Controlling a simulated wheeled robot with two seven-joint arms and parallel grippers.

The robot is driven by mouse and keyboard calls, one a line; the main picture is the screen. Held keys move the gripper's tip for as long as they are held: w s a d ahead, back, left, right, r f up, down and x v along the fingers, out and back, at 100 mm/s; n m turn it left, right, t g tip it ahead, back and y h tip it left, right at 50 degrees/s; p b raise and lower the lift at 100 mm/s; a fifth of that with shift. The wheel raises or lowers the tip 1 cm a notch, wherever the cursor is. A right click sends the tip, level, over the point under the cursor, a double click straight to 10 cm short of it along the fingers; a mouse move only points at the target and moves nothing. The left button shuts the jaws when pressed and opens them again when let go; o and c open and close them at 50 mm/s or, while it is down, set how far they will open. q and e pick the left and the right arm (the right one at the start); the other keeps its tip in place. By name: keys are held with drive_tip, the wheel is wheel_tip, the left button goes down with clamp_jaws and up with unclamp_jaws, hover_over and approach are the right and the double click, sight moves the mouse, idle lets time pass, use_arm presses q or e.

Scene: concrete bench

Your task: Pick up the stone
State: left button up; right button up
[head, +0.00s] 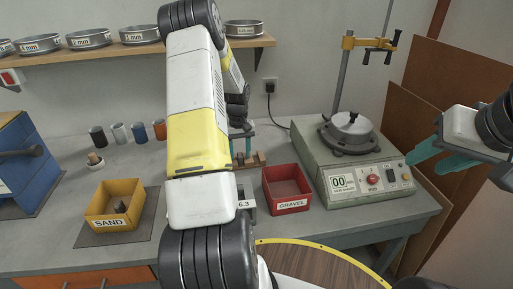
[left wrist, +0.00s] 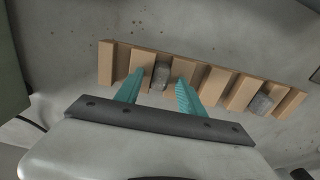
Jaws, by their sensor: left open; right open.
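A grey stone (left wrist: 161,76) stands in a slot of a slatted wooden rack (left wrist: 107,62), seen in the left wrist view. A second grey stone (left wrist: 262,103) sits in another slot further right. My left gripper (left wrist: 159,77) is open, its teal fingers on either side of the first stone; I cannot tell if they touch it. In the head view my left gripper (head: 242,139) is over the rack (head: 261,158), partly hidden by my arm. A grey-brown lump (head: 121,208) lies in the yellow SAND bin (head: 98,224). My right gripper (head: 428,163) is open and empty at the right.
A green machine (head: 343,183) with a round lid fills the bench's right side. Several small cups (head: 118,134) stand at the back left, below a shelf (head: 108,52) of sieves. A blue device (head: 20,165) is at the far left.

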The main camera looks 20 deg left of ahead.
use_arm(q)
clamp_jaws()
idle(0.3)
